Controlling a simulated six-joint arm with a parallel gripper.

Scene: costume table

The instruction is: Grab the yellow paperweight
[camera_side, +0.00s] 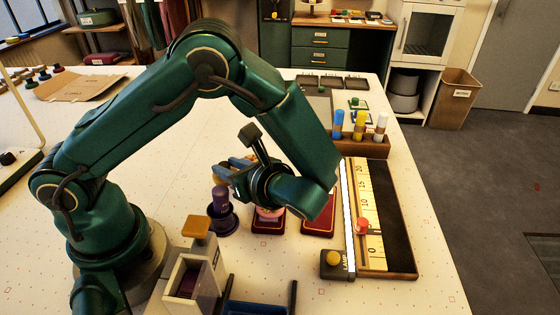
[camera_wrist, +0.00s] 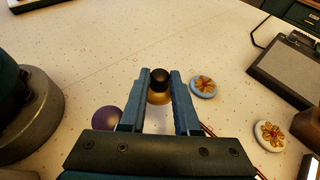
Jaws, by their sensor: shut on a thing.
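The yellow paperweight (camera_wrist: 159,98) has a rounded gold-yellow body with a black knob on top. It sits between the two blue fingers of my gripper (camera_wrist: 160,80) in the wrist view. My gripper is shut on it.
A purple knobbed object (camera_side: 221,197) stands just below my gripper. A red pad (camera_side: 318,226), a long ruler board (camera_side: 364,190) and a rack of bottles (camera_side: 372,145) lie to the right. A blue flowered disc (camera_wrist: 203,89) is beside the fingers. Open tabletop lies beyond.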

